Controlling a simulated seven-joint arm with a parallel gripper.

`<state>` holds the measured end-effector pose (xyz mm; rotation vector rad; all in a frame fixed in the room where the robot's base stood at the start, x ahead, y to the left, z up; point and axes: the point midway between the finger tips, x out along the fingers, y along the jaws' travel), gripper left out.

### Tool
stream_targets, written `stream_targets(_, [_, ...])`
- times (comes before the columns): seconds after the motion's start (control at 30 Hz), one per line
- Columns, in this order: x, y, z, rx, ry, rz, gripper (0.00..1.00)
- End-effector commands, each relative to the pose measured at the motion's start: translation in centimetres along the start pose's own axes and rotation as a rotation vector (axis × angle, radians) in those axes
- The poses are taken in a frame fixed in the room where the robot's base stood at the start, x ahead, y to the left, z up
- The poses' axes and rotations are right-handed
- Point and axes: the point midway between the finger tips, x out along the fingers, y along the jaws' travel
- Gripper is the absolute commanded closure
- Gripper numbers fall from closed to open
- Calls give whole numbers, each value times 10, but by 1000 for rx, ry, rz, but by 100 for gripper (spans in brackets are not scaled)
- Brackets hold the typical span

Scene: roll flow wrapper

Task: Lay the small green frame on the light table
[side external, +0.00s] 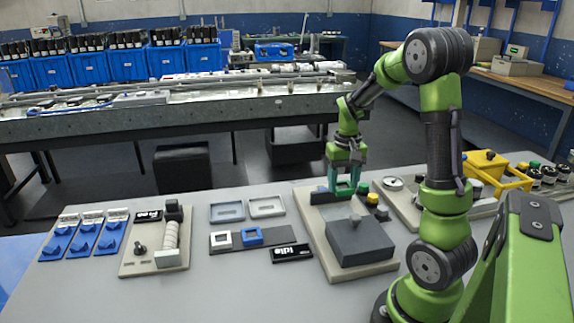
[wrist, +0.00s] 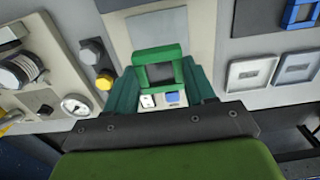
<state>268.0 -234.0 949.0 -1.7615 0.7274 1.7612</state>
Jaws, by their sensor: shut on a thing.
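My gripper (side external: 344,183) is shut on the small green frame (wrist: 159,54), a square ring with a dark opening. In the wrist view the frame sits between my two teal fingertips (wrist: 158,76). In the side view my gripper is low over the far end of a beige-based unit (side external: 333,268) that carries a dark grey block (side external: 360,241). Whether the frame touches anything below cannot be told. No glowing surface shows, so I cannot tell for certain which part is the light table.
A dark strip (side external: 280,232) holds a white frame (side external: 221,238) and a blue frame (side external: 252,236). Knobs (side external: 373,199) and a gauge unit (side external: 393,183) are close right of my gripper.

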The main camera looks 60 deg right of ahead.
Motion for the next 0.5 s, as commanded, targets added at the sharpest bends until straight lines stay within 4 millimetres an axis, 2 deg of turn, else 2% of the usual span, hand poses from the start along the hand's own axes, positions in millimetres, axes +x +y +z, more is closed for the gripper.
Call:
stream_targets(0.1, [25, 0, 1, 1, -7, 1, 75])
stream_targets(0.5, [74, 0, 0, 3, -4, 0, 75])
